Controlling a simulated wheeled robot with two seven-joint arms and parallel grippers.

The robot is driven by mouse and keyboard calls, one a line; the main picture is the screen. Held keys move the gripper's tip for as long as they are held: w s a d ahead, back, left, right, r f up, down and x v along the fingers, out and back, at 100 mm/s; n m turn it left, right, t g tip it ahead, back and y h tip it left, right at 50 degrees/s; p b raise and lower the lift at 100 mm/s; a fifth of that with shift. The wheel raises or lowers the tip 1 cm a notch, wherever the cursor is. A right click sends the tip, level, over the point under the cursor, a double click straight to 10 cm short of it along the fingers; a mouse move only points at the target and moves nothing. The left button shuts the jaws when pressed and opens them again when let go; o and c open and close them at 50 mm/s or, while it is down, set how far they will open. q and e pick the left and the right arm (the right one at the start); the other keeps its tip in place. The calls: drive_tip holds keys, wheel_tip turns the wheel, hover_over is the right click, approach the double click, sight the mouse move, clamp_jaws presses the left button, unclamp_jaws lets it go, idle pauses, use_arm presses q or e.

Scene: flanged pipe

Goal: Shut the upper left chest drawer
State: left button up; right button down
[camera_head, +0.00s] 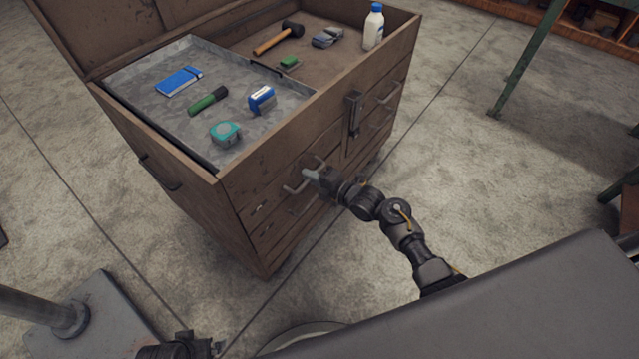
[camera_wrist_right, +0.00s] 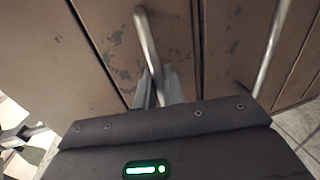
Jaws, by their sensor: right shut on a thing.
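A brown wooden chest (camera_head: 215,207) stands with its lid raised and drawers on its front. The upper left drawer (camera_head: 258,197) has a metal bar handle (camera_head: 293,190), and its front looks about level with the chest face. I cannot tell if a small gap remains. My right gripper (camera_head: 312,176) is at this handle. In the right wrist view the bar (camera_wrist_right: 146,38) runs down between the fingers (camera_wrist_right: 158,88), which are shut on it. A dark part of my left arm, with what looks like its gripper (camera_head: 203,346), shows at the bottom edge; its fingers are unclear.
A grey metal tray (camera_head: 150,118) on the chest holds a blue notebook, a green-handled tool and small boxes. A hammer (camera_head: 277,40) and a white bottle (camera_head: 374,27) are in the open top. A green-legged table (camera_head: 527,60) stands at right. The floor in front is clear.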

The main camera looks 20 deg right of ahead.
use_arm(q)
drive_tip(key=shift+r, duration=0.15)
use_arm(e)
drive_tip(key=shift+w+a+r, duration=0.1)
drive_tip(key=c, duration=1.9)
unclamp_jaws()
drive_tip(key=o, duration=0.3)
drive_tip(key=shift+w+a, duration=0.1)
drive_tip(key=shift+d, duration=0.2)
drive_tip(key=shift+s+d, duration=0.2)
drive_tip(key=shift+s, duration=0.2)
use_arm(q)
drive_tip(key=x, duration=0.1)
drive_tip(key=p+x, duration=0.1)
drive_tip(key=shift+s+d+f, duration=0.1)
drive_tip(key=shift+s+f, duration=0.05)
drive_tip(key=shift+f, duration=0.25)
use_arm(e)
drive_tip(key=v, duration=0.9)
drive_tip(key=shift+s+d, duration=0.25)
drive_tip(key=shift+s, duration=0.05)
